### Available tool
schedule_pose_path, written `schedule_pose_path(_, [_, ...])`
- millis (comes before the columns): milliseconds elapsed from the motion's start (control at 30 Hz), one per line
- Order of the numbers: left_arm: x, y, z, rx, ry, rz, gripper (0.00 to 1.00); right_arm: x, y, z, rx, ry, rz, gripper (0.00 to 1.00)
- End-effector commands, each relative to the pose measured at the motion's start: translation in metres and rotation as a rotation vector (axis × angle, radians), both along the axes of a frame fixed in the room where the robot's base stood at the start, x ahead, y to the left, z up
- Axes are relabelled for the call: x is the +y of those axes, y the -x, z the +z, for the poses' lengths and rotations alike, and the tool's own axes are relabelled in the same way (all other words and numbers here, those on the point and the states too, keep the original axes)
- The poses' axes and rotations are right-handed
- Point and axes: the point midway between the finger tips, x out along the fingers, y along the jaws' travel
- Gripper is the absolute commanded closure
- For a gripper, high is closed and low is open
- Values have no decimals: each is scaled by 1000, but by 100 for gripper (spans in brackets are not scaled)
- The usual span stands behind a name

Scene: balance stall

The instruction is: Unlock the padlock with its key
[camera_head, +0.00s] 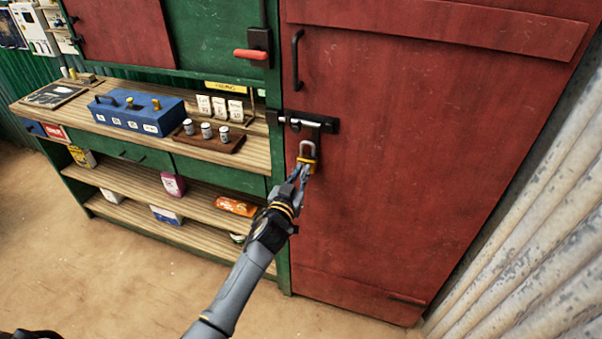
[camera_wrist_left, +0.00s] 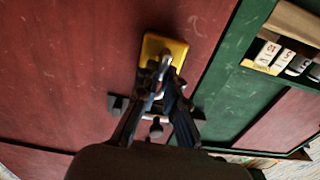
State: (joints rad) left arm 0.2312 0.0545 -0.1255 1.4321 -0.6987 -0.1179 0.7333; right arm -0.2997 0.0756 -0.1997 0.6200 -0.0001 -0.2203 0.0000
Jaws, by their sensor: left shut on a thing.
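The padlock (camera_head: 302,160) has a yellow body and a silver shackle, and hangs from the dark bolt (camera_head: 318,123) on the red door. In the left wrist view its yellow body (camera_wrist_left: 178,46) lies just beyond my fingertips. My left gripper (camera_head: 301,176) is right below and in front of the padlock. In the left wrist view my left gripper (camera_wrist_left: 160,88) is shut on a small silver key (camera_wrist_left: 163,70), whose far end meets the padlock body. I cannot tell how deep the key sits, as the fingers hide part of it. My right gripper is not in view.
The red door (camera_head: 420,170) has a dark handle (camera_head: 297,60). Left of it a green stall has a wooden counter (camera_head: 80,108) with a blue box (camera_head: 138,114) and several small weights on a board (camera_head: 208,137). A corrugated wall (camera_head: 540,250) closes the right side.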

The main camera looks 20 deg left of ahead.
Motion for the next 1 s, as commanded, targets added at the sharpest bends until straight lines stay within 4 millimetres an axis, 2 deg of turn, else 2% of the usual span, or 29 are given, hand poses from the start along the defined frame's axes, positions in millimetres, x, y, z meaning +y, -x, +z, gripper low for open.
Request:
schedule_pose_path(267, [-3, 0, -1, -6, -174, 0, 100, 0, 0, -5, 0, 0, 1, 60])
schedule_pose_path(1000, [-11, 0, -7, -30, -875, 0, 100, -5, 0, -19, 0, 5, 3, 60])
